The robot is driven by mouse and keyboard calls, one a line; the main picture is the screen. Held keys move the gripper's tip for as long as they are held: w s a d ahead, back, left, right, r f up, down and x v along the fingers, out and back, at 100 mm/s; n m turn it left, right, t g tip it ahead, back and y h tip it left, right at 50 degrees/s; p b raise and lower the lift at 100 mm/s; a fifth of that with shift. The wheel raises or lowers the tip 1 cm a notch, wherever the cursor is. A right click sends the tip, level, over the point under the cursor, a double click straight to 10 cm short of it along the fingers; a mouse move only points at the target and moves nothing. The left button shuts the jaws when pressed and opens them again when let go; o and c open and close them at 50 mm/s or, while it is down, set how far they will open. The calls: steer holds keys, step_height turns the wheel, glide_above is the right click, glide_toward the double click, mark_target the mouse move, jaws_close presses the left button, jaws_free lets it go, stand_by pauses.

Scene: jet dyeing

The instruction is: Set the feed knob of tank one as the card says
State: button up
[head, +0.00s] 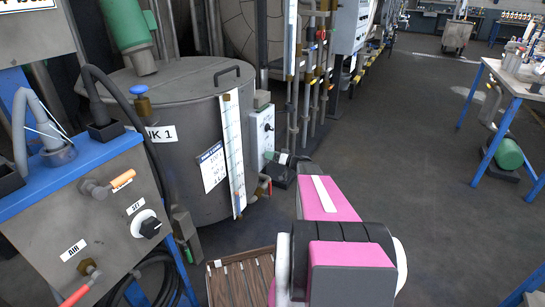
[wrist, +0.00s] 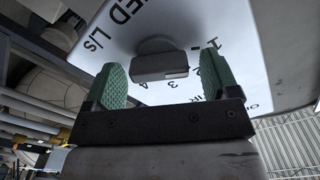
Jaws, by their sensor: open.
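In the wrist view my gripper (wrist: 162,66) is open, its green ribbed pads on either side of a dark grey knob (wrist: 160,67). A gap shows between the knob and the right pad; at the left pad the gap is narrow. The knob sits on a white plate (wrist: 235,65) lettered "...ED L/s", with 1, 2, 3 and 4 beside it. Its pointer setting is unclear. In the head view, a card (head: 212,167) hangs on the grey tank one (head: 190,130); its small print is not legible. A white box with a dial (head: 264,128) stands right of the tank.
A blue-topped panel (head: 100,175) with a "SET" knob (head: 150,227) stands at left. A sight scale (head: 233,150) runs down the tank. Vertical pipes (head: 308,80) rise beyond the box. A blue-framed table (head: 512,85) is at right; the floor between is clear.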

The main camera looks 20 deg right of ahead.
steer(key=c, duration=0.9)
steer(key=shift+m, duration=0.4)
steer(key=m, duration=0.3)
steer(key=shift+d+f+m, duration=0.1)
steer(key=shift+m, duration=0.3)
steer(key=m, duration=0.5)
steer(key=shift+w+f, duration=0.1)
steer(key=shift+f, duration=0.05)
steer(key=m, duration=0.4)
steer(key=shift+f, duration=0.1)
steer(key=m, duration=1)
steer(key=shift+f, duration=0.25)
steer(key=shift+m, duration=0.3)
